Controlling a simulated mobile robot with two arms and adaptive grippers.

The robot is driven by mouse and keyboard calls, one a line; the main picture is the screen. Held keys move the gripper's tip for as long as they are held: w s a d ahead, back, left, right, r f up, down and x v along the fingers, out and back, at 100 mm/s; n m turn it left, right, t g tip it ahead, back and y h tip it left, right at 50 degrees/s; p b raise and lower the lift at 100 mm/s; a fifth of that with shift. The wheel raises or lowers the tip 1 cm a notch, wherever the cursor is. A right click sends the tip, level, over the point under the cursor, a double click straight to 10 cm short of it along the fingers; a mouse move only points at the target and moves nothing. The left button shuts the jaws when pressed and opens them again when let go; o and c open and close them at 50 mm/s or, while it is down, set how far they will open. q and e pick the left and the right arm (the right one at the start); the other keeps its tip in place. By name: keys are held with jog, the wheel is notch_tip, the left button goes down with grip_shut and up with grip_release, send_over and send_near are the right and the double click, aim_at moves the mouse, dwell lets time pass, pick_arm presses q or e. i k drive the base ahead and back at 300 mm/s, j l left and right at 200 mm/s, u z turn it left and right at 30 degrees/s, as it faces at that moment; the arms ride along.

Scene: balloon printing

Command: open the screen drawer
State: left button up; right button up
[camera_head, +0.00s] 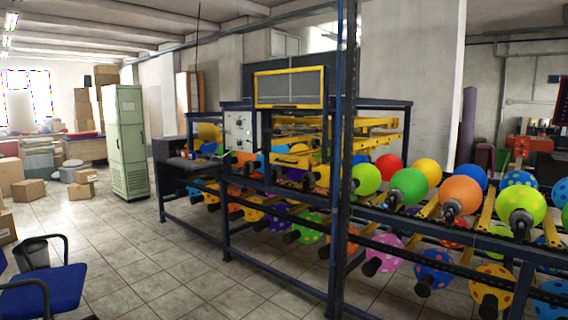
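A balloon printing machine with a dark blue frame (338,200) stands in the middle and runs off to the right. A yellow-framed grey screen panel (289,88) stands upright on its top. Below it, a yellow bar with a dark handle-like slot (290,161) faces me; I cannot tell whether this is the screen drawer's front or how far it is pulled out. Yellow rails (375,124) lie behind it, partly hidden by a dark post. Neither of my grippers is in view.
Rows of colored balloons on holders, such as an orange one (461,194), line the machine. A control box (239,131) is at its left. A blue chair (45,290) is at the lower left. A green cabinet (127,140) and cardboard boxes (28,190) stand farther left. The tiled floor before the machine is clear.

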aim_at(301, 160)
jog(key=i, duration=0.7)
jog(key=i+u, duration=0.15)
jog(key=i, duration=1.25)
jog(key=i+l+u, duration=0.1)
jog(key=i, duration=0.6)
jog(key=i+l, duration=0.1)
jog(key=i, duration=0.6)
jog(key=i+l+u, duration=0.15)
jog(key=i, duration=0.55)
